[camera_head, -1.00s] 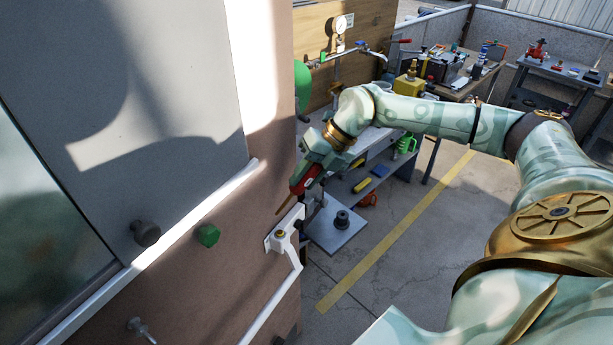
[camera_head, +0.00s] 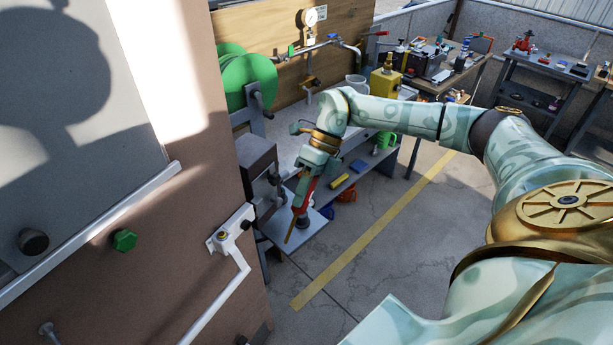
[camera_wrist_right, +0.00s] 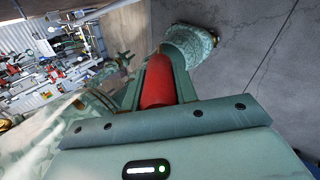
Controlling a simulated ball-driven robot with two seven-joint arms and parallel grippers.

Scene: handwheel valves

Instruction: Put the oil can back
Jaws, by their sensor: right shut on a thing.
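My right gripper (camera_head: 312,172) is shut on the oil can (camera_head: 305,192). The can has a red body and a thin brass spout, and it hangs tilted with the spout pointing down and left. In the right wrist view the can's red body (camera_wrist_right: 158,82) shows between the fingers. My left gripper is not in view.
A brown door with a white bar handle (camera_head: 232,240) fills the left. A workbench with a shelf holds a yellow can (camera_head: 385,84). Open floor (camera_head: 400,240) lies to the right.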

